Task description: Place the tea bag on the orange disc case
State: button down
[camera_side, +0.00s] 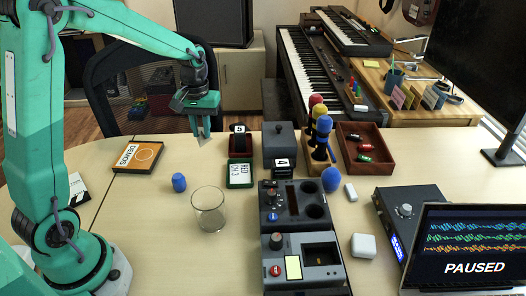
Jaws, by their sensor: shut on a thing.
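My gripper (201,130) is above the desk, to the right of the case and a little higher in the picture. It points down and is shut on the tea bag (204,141), a small pale piece showing below the fingertips. Most of the tea bag is hidden by the fingers. The tea bag is apart from the case.
A clear glass (209,211) and a blue foam cap (178,182) stand in front of my gripper. A black-and-white item (77,190) lies near my base. Desk between case and gripper is clear.

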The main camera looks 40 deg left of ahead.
jog(key=s+a+r+n, duration=0.2)
jog(key=s+a, duration=0.6)
jog(key=a, duration=0.3)
send_over(139, 152)
notch_tip(139, 152, down, 7)
jog(key=shift+f, duration=0.1)
jog(key=shift+d+f, duration=0.1)
jog(key=shift+f, duration=1.95)
jog(key=c, duration=1.3)
grip_release()
jog(key=shift+r, duration=0.1)
notch_tip(139, 152, up, 12)
